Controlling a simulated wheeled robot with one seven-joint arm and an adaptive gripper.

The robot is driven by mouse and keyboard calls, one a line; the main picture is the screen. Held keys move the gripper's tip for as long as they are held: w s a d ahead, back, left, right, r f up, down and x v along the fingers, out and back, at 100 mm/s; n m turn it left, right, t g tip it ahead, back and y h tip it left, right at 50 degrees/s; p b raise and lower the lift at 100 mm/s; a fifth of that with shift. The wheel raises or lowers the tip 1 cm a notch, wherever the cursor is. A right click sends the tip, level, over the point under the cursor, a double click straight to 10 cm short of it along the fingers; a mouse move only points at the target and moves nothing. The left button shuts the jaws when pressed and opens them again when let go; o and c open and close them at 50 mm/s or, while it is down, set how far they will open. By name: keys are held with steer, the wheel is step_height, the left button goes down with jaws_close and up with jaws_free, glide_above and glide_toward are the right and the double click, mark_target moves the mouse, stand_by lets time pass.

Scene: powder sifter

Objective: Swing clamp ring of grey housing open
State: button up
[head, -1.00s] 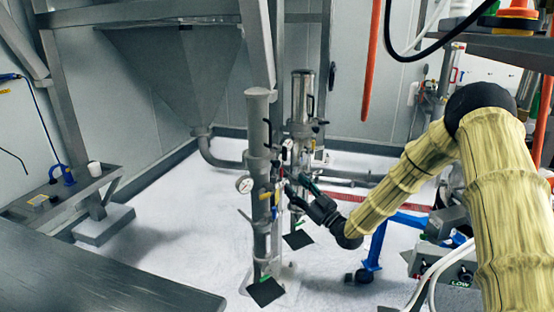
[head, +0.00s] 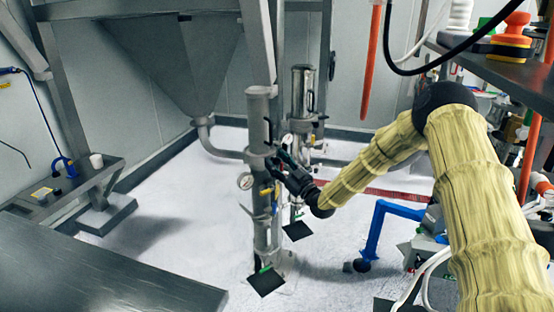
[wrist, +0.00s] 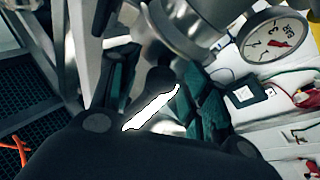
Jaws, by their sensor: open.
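The grey housing (head: 257,118) is an upright grey cylinder on a pipe column, left of a shinier steel housing (head: 302,92). Its clamp ring (head: 262,160) circles the joint below the cylinder and is partly hidden by my fingers. My gripper (head: 277,164) is at the right side of this joint. In the wrist view my gripper (wrist: 160,72) is open, with green-padded fingers on either side of a dark knob-like part (wrist: 158,80). A metal band (wrist: 178,38) curves just beyond it. I cannot tell whether the fingers touch the knob.
A pressure gauge (head: 245,181) sticks out left of the column; a gauge also shows in the wrist view (wrist: 272,42). A yellow-handled valve (head: 267,190) is below the joint. A blue frame (head: 375,235) stands right. The white floor in front is mostly clear.

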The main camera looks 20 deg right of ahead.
jaws_close()
stand_by(0.3)
steer(key=shift+a, duration=0.15)
